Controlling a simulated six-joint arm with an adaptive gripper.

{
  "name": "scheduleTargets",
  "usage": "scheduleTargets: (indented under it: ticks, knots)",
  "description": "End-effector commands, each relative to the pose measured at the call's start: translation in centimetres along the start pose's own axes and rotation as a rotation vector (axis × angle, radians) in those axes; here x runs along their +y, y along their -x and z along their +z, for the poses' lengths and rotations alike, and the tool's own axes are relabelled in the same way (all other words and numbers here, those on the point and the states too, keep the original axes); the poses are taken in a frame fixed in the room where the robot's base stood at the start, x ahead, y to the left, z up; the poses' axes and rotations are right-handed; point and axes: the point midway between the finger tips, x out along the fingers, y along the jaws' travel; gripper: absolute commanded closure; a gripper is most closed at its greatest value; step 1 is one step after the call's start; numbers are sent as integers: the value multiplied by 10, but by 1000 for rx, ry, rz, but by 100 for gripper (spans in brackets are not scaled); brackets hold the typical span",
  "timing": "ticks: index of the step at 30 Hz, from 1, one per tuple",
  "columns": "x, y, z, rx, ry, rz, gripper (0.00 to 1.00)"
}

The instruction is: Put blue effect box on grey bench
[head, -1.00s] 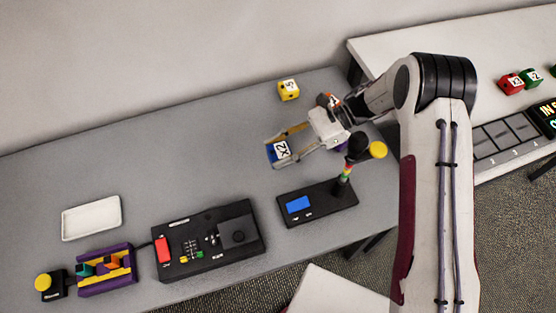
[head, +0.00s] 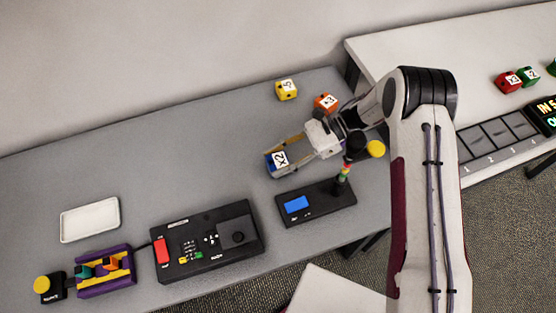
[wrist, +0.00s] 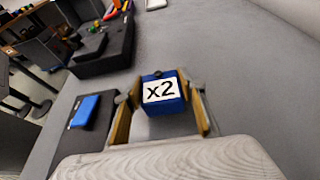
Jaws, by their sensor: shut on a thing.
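The blue effect box (head: 271,165) has a white label reading x2 and is at the right part of the grey bench (head: 200,150). In the wrist view the blue box (wrist: 163,103) sits between the two fingers. My gripper (head: 279,160) is shut on the box, with a finger on each side. The box is at or close to the bench surface; I cannot tell whether it touches it.
A black device with a blue screen (head: 297,204) and a post is in front. A black console (head: 207,241), white tray (head: 90,219) and purple holder (head: 104,271) lie left. The bench middle is clear.

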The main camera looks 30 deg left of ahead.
Motion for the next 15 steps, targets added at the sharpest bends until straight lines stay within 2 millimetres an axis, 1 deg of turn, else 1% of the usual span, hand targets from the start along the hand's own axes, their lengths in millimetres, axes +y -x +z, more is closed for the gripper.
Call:
scheduleTargets:
  ticks: [3, 15]
  knots:
    - [0, -2, -6, 0, 0, 0, 85]
    - [0, -3, -8, 0, 0, 0, 85]
